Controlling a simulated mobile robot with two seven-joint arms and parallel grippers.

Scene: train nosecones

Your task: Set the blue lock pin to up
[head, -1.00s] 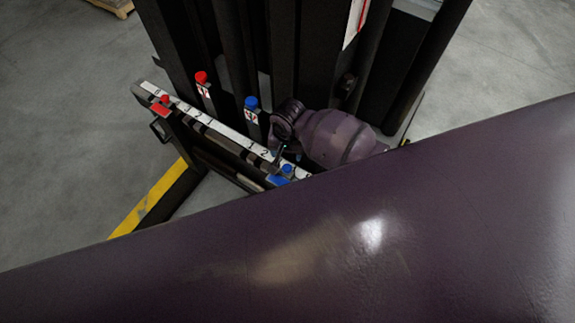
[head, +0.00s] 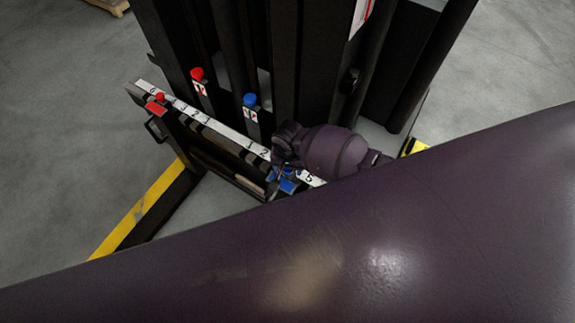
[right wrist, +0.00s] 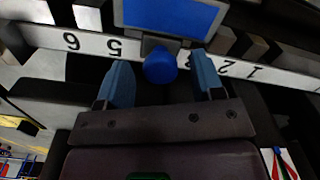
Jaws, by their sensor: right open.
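A blue knob (right wrist: 160,66) sits at the white numbered rail, right beside a blue plate (right wrist: 172,15); this is the blue lock pin on the bar. In the right wrist view my right gripper (right wrist: 160,75) is open, with one blue finger on each side of the knob and a gap to both. In the head view my right gripper (head: 283,172) is at the right part of the rail, by the blue plate (head: 287,186), and mostly hides the knob there. My left gripper is out of view.
The white numbered rail (head: 220,128) runs across the dark frame. A red knob (head: 159,97) is at its left end. Another red knob (head: 197,74) and another blue knob (head: 250,99) stand on the upright posts behind. My own purple arm covers the lower picture.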

